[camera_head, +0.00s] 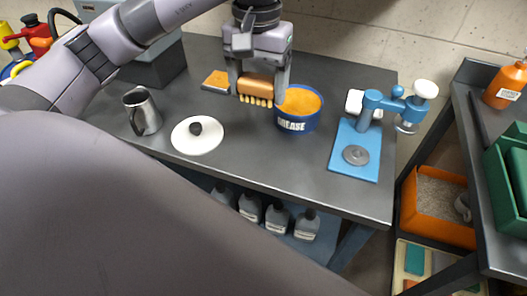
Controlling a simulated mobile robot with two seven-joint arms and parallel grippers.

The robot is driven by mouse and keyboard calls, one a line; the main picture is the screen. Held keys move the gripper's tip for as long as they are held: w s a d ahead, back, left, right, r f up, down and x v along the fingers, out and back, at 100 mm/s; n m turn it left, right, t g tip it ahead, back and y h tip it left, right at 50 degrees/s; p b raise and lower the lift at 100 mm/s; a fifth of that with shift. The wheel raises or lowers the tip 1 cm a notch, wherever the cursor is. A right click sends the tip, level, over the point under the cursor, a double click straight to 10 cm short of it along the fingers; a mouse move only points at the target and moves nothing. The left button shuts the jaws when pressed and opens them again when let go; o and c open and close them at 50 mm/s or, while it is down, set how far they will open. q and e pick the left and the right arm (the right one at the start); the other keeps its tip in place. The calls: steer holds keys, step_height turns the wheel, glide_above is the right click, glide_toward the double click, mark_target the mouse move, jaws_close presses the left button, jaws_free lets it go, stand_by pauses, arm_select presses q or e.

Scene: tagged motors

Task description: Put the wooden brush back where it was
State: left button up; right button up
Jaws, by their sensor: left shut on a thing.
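The wooden brush (256,88) has an orange-brown wooden back and pale bristles along its lower side. My left gripper (257,86) comes down from above and is shut on the brush, with a finger at each end of it. The brush is level, bristles down, beside the blue grease tub (296,123), which is full of orange grease. I cannot tell whether the bristles touch the table. A small flat orange-brown piece with a pale edge (216,80) lies just left of the brush. My right gripper is not in view.
On the grey table (262,178) stand a metal jug (142,112), a white lid with a black knob (185,139) and a blue press (356,140). A grey box (158,68) is behind. Bottles (277,216) stand on the shelf below. The front middle is clear.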

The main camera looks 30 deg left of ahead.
mark_target(259, 159)
arm_select(q)
step_height(259, 159, down, 17)
steer(key=shift+r+b, duration=0.15)
steer(key=shift+b, duration=0.15)
stand_by(0.3)
steer(key=o, duration=1)
step_height(259, 159, up, 12)
steer(key=shift+r, duration=0.1)
stand_by(0.5)
